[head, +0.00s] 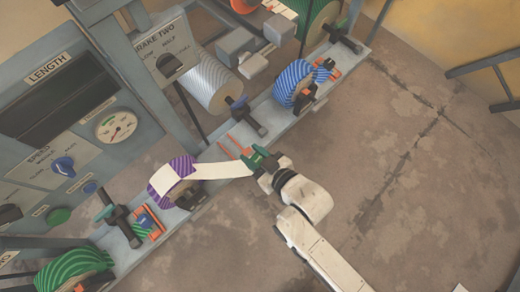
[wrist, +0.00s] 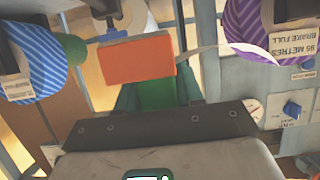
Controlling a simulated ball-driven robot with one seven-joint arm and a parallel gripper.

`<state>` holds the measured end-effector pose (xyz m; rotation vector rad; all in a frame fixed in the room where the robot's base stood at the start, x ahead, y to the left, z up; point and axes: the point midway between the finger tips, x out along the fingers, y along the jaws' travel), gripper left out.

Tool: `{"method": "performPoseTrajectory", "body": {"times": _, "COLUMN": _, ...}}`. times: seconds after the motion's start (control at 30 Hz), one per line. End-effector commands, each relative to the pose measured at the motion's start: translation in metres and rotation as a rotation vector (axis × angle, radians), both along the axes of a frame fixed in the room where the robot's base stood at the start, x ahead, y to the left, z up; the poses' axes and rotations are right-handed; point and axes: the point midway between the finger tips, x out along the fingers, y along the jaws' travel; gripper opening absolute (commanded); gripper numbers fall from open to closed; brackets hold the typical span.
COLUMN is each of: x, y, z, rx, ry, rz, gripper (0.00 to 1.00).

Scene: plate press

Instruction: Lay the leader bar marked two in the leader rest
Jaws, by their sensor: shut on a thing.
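My gripper (head: 257,160) has green fingers and is over the grey rail, right of the purple striped roll (head: 163,181). It is shut on the leader bar, an orange block (wrist: 137,64) in front of the green fingers (wrist: 157,94) in the wrist view. A white strip (head: 223,169) runs from the purple roll to the bar. I cannot read a number on the bar. In the head view the bar is mostly hidden by the fingers.
A blue striped roll (head: 295,84) stands further up the rail (head: 213,176), and a green striped roll (head: 75,270) at the lower left. A silver roll (head: 214,82) is behind the rail. A control panel (head: 65,120) with a gauge and knobs is at left. The floor at right is clear.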

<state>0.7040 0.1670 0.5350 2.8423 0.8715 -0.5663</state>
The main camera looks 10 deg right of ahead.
Motion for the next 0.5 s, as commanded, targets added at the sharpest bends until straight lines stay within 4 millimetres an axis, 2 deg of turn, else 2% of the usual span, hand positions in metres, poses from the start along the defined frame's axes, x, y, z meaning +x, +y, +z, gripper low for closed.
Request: {"method": "performPoseTrajectory", "body": {"times": 0.5, "x": 0.043, "y": 0.028, "z": -0.029, "rx": 0.001, "ry": -0.003, "rz": -0.001, "gripper": 0.02}}
